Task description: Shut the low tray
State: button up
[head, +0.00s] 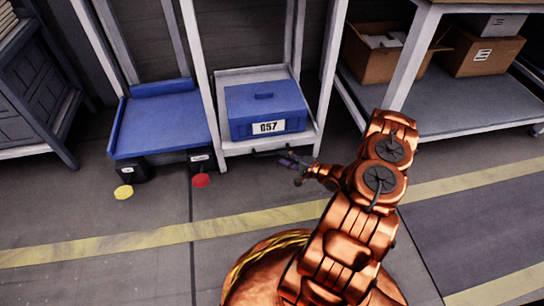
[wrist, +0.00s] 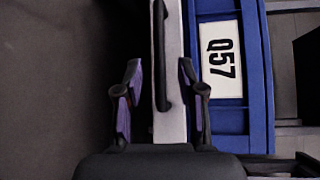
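The low tray (head: 229,147) is pale grey, at floor level between the white rack legs, with a blue box (head: 265,98) labelled Q57 in it. I cannot tell exactly how far out it stands. A black bar handle (head: 268,153) runs along its front; it also shows in the wrist view (wrist: 161,60), beside the pale front rim (wrist: 178,120). My gripper (head: 293,163) is just in front of the handle's right end. In the wrist view my gripper (wrist: 161,92) is open, its purple-padded fingers on either side of the rim and handle line. Contact is not clear.
Left of the tray is a blue platform (head: 160,125) with black blocks below it and yellow (head: 124,192) and red (head: 201,180) discs on the floor. A shelf with cardboard boxes (head: 370,57) stands right. The floor in front is clear, with a yellow stripe.

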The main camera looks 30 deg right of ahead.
aim_at(274, 153)
jog(key=shift+b+x, duration=0.9)
jog(key=shift+x, duration=1.75)
grip_shut()
